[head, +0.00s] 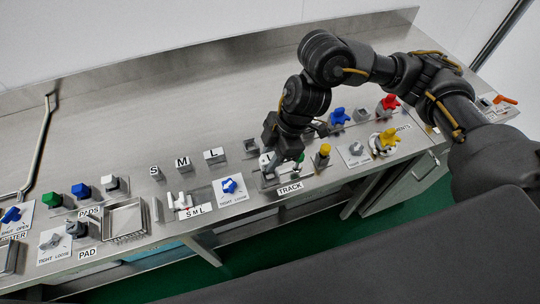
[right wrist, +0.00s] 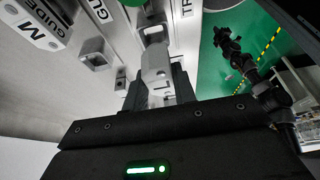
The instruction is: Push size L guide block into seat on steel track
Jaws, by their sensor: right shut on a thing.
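My right gripper (head: 282,160) is low over the bench at the place with the TRACK label (head: 290,188). In the right wrist view it is shut on a grey guide block (right wrist: 156,62), with a letter that looks like L near its lower end. The fingers and arm cover much of the steel track (head: 266,182) in the head view. How far the block sits in the track cannot be told. My left gripper is not in view.
Blue (head: 339,117) and red (head: 387,104) knobs stand farther right. Bare steel lies behind the signs.

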